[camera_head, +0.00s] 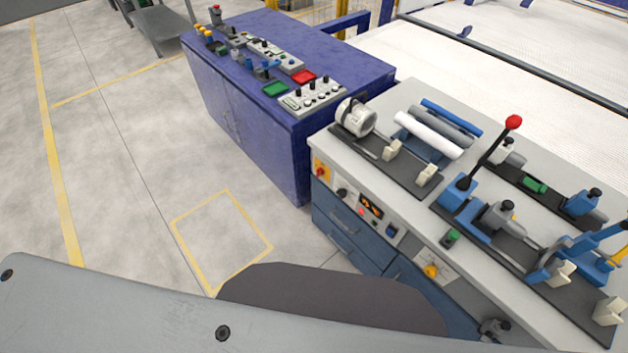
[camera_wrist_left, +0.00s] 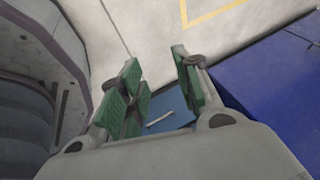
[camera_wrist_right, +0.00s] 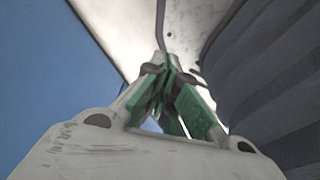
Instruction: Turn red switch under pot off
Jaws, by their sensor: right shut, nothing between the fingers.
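A red switch (camera_head: 321,170) on a yellow plate is on the front face of the workbench, at its left end. A white rounded pot-like unit (camera_head: 356,117) stands on the bench top above it. A small red lit button (camera_head: 361,212) is also on the front panel, below a display (camera_head: 370,205). My left gripper (camera_wrist_left: 158,60) shows in the left wrist view, fingers apart and empty, with floor and a blue drawer front beyond. My right gripper (camera_wrist_right: 166,68) shows in the right wrist view, fingertips together, holding nothing. Neither gripper shows in the head view.
The workbench (camera_head: 410,95) carries pipes (camera_head: 430,134), clamps and a red-knobbed lever (camera_head: 513,122). A purple control cabinet (camera_head: 240,120) stands to its left. A yellow knob (camera_head: 431,271) is lower on the bench front. The floor at the left is clear.

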